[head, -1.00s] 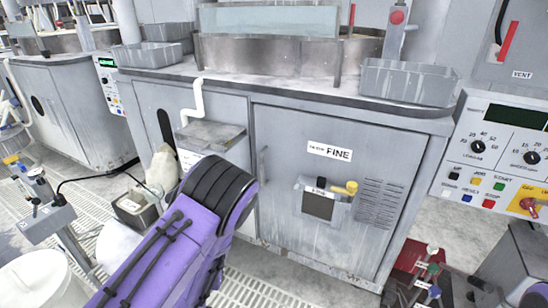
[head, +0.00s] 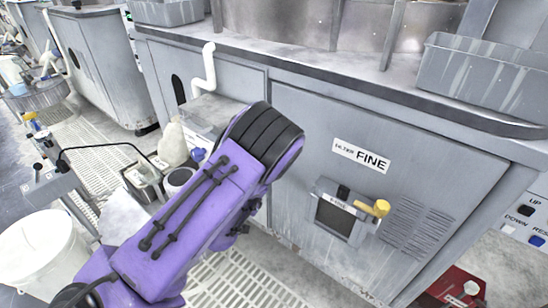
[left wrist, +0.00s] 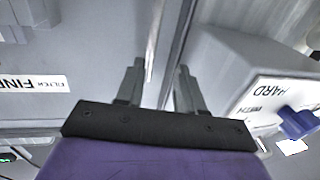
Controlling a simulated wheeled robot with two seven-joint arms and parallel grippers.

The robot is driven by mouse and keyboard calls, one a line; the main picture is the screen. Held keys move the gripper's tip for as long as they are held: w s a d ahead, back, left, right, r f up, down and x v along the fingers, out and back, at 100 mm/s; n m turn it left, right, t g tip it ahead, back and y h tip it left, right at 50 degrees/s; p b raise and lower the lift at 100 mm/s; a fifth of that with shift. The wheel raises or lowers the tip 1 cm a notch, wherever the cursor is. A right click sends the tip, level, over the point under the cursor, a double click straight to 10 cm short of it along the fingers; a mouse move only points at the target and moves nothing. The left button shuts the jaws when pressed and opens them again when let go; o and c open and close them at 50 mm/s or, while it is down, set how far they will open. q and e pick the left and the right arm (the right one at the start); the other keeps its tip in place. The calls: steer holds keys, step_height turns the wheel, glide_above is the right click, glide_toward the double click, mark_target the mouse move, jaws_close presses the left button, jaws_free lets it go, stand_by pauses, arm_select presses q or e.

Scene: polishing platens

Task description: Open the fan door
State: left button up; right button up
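The grey cabinet door (head: 330,115) bears a "FILTER FINE" label and looks shut; no label reading "fan" is legible. In the left wrist view my left gripper (left wrist: 160,85) is open, facing the door, with the inverted label (left wrist: 33,83) at left. A thin silver handle bar (left wrist: 152,50) stands between the fingers, nearer the left one; contact is not clear. My right gripper is not in view.
A grey box marked "HARD" (left wrist: 270,88) with a blue knob (left wrist: 298,122) lies close beside the fingers. A white pipe (head: 205,75) rises left of the door. A white bucket (head: 42,252) stands at lower left. A red box (head: 455,288) sits on the floor at right.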

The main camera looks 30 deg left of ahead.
arm_select(q)
steer(key=w, duration=1)
steer(key=shift+w, duration=0.2)
